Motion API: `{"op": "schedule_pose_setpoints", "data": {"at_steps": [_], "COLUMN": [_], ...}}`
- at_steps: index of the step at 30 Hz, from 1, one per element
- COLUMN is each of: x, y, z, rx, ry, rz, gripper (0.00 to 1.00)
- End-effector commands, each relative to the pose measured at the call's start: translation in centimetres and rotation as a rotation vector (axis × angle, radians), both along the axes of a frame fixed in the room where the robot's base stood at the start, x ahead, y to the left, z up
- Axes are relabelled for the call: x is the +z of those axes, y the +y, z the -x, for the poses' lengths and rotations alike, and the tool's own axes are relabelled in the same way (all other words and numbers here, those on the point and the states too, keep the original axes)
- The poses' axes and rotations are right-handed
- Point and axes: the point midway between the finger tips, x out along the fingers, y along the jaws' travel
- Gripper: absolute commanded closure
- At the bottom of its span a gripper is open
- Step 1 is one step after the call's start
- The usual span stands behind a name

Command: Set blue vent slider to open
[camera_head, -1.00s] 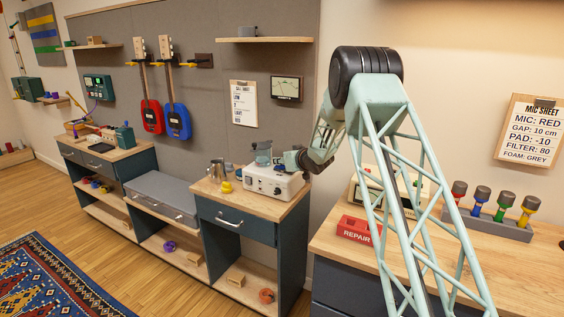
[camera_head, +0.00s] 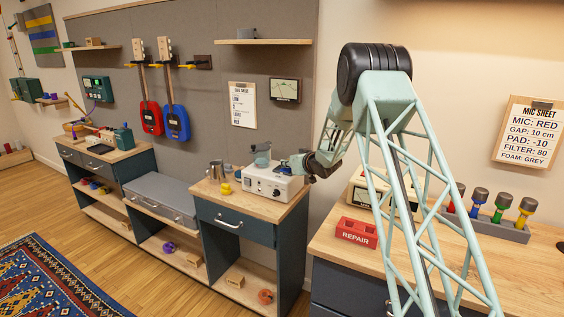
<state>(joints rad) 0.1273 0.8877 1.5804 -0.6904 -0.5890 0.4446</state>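A white box-shaped device (camera_head: 268,184) with dark knobs on its front stands on the dark-blue cabinet in the middle. A small blue part (camera_head: 284,163) shows at its top right, beside my gripper; it may be the vent slider, but it is too small to tell its setting. My gripper (camera_head: 292,164) is at the top right of the device, close to the blue part. I cannot tell whether they touch. The fingers are tiny and partly hidden, so their opening is unclear.
A grey-blue cup-like item (camera_head: 262,158) stands on the device's left top. A metal jug (camera_head: 216,170) and yellow object (camera_head: 226,188) stand left of it. On the right bench are a red REPAIR block (camera_head: 356,231) and a rack (camera_head: 500,226) of microphones.

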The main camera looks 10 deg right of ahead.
Motion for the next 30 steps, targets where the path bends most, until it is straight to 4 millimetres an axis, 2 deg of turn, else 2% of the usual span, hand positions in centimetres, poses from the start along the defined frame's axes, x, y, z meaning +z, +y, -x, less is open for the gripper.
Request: {"op": "schedule_pose_setpoints", "data": {"at_steps": [4, 14, 15, 19, 30], "x": [0.04, -0.16, -0.18, -0.12, 0.01], "y": [-1.35, -1.65, -1.66, -1.64, -1.59], "z": [1.09, 1.36, 1.37, 1.33, 1.35], "rx": [-0.001, -0.001, -0.001, -0.001, -0.001], "ry": [0.001, 0.003, 0.003, 0.002, 0.000], "rz": [0.001, 0.000, 0.000, 0.000, 0.000], "gripper": [1.00, 1.00, 0.85, 0.73, 0.73]}}
